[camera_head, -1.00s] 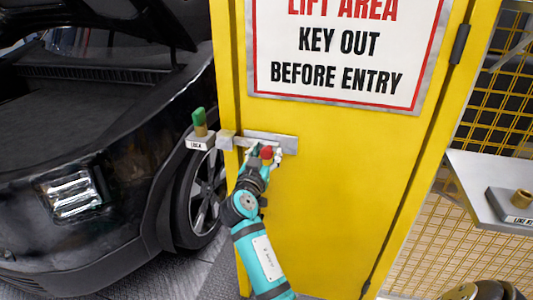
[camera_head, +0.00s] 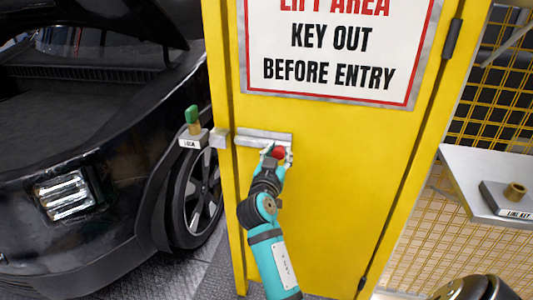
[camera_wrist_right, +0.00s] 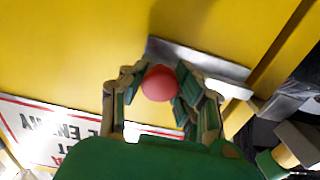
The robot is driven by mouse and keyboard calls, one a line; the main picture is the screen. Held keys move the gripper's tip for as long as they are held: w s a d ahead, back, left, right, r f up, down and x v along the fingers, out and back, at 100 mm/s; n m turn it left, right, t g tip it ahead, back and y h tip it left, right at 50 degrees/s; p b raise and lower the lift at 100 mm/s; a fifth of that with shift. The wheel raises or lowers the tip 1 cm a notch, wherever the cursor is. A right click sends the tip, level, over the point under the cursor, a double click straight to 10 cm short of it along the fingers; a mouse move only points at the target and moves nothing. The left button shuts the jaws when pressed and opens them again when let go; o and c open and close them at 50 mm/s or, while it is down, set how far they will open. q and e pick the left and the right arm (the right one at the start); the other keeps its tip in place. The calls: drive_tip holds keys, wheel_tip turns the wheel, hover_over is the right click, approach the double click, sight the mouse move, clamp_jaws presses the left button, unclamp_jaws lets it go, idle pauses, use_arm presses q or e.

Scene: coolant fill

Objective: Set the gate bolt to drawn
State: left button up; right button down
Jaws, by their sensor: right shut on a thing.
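The gate bolt (camera_head: 264,136) is a grey metal bar and housing on the yellow gate (camera_head: 330,190), below the warning sign. Its round red knob (camera_head: 279,152) is at the right part of the housing. My right gripper (camera_head: 274,154) is shut on the knob. In the right wrist view the red knob (camera_wrist_right: 159,83) sits between the two fingers, with the grey housing (camera_wrist_right: 200,66) behind it. A grey block (camera_head: 219,138) stands at the gate's left edge, in line with the bolt. My left gripper is out of view.
A lock box (camera_head: 193,140) with a green-handled key (camera_head: 192,117) is left of the gate. A black car (camera_head: 90,160) with its hood up fills the left. A grey shelf (camera_head: 470,185) with a key holder (camera_head: 513,197) stands at the right, before yellow mesh.

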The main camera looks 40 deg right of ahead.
drive_tip(key=shift+d, duration=0.1)
drive_tip(key=shift+s, duration=0.1)
drive_tip(key=c, duration=0.9)
unclamp_jaws()
drive_tip(key=shift+s+d, duration=0.1)
drive_tip(key=shift+d, duration=0.05)
drive_tip(key=shift+r, duration=0.1)
wheel_tip(320, 180, up, 10)
drive_tip(key=shift+f, duration=0.1)
